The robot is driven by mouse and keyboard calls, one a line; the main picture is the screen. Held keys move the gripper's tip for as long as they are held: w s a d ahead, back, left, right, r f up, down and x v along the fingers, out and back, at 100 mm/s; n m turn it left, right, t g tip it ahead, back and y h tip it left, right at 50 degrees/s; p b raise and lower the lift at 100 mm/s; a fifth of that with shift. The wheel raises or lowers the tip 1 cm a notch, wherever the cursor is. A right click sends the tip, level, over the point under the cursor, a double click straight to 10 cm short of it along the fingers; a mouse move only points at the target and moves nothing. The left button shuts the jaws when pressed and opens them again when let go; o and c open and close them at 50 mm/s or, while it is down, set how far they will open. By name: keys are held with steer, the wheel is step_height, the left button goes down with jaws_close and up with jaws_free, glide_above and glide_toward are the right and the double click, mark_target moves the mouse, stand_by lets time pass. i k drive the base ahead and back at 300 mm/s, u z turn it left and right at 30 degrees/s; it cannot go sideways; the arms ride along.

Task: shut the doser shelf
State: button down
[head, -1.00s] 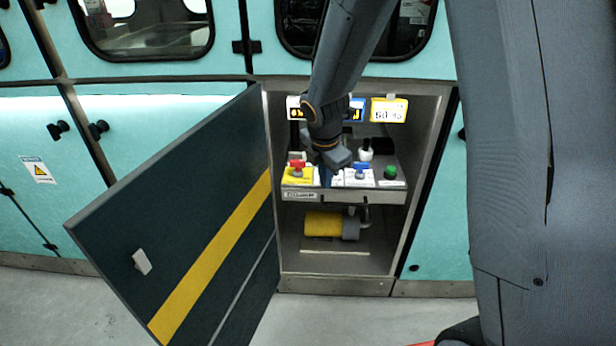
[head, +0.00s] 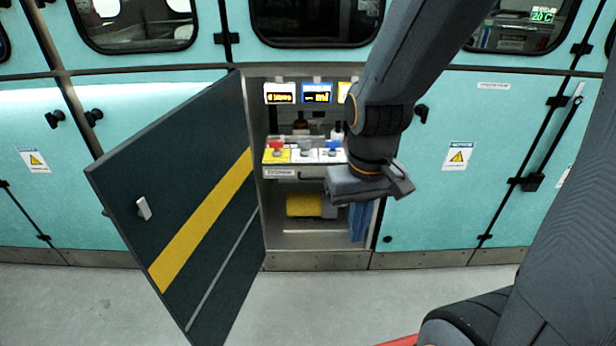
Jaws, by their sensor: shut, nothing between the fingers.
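The doser shelf (head: 280,172) is a grey tray with a labelled front edge, inside the open cabinet at the centre. It carries a yellow block with a red knob (head: 277,150) and a white block with a blue knob (head: 333,150). The gripper and wrist hide the shelf's right end. I cannot tell how far the shelf stands out, or whether the gripper touches it.
The dark cabinet door (head: 185,215) with a yellow stripe stands wide open to the left. Small displays (head: 317,94) hang above the shelf. A yellow cylinder (head: 305,205) lies below it. Closed teal doors (head: 455,200) are at right. The floor (head: 310,300) in front is clear.

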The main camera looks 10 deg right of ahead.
mark_target(290, 162)
steer(key=z, duration=0.8)
steer(key=i, duration=0.85)
steer(key=u, duration=0.45)
